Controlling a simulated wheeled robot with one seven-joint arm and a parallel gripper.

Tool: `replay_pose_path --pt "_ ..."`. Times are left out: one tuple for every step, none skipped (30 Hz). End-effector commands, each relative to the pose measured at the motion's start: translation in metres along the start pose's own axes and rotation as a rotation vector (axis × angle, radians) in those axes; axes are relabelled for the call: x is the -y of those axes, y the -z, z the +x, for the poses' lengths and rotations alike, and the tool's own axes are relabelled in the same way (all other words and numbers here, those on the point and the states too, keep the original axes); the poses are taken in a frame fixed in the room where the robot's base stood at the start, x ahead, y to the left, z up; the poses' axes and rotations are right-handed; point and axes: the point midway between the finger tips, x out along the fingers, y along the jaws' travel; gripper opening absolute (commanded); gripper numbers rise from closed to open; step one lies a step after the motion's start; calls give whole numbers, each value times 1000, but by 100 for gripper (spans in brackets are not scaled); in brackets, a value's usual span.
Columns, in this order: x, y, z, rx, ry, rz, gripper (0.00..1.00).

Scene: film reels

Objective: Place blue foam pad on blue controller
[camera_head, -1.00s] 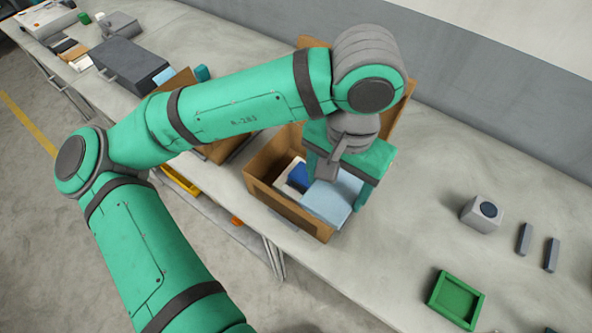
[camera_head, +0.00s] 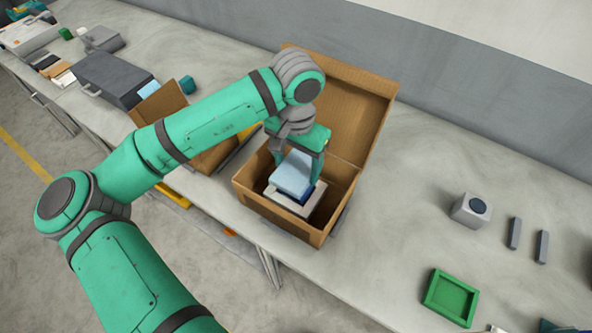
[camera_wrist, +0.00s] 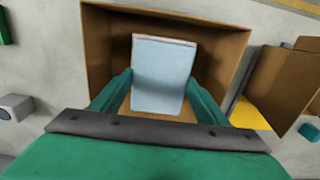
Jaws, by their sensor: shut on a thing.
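My gripper (camera_head: 297,172) is shut on the light blue foam pad (camera_head: 293,176), with a finger on each of two sides. The pad is inside the upper part of an open cardboard box, roughly level and over a dark blue thing (camera_head: 309,194), likely the blue controller. That thing rests on a pale grey-white slab (camera_head: 283,203) and is mostly hidden by the pad. I cannot tell whether the pad touches it. In the wrist view the pad (camera_wrist: 163,75) lies between my fingers (camera_wrist: 160,88) and hides what is below.
The cardboard box (camera_head: 274,221) has tall walls close around my gripper, and its lid stands open at the back. A second open box is to the left. A grey block (camera_head: 470,210), two small grey bars and a green tray (camera_head: 452,297) are at the right. Bare table lies between.

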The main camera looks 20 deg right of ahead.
Motion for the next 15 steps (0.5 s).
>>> replay_pose_path --pt "4 2 5 2 0 -2 47" --pt "4 2 10 1 0 -2 47" --pt "3 2 16 2 0 -1 47" --pt "3 1 20 3 0 -1 47" --pt "3 1 24 2 0 -1 47" --pt "3 2 29 0 1 -1 47" --pt "3 2 32 1 1 -1 47" --pt "3 1 33 1 2 0 47" --pt "3 2 34 0 2 0 47" --pt "3 2 34 0 2 0 47" --pt "3 2 34 0 2 0 47" --pt "3 2 34 0 2 0 47" --pt "3 2 34 0 2 0 47" --pt "3 2 34 0 2 0 47" --pt "3 2 34 0 1 0 47"
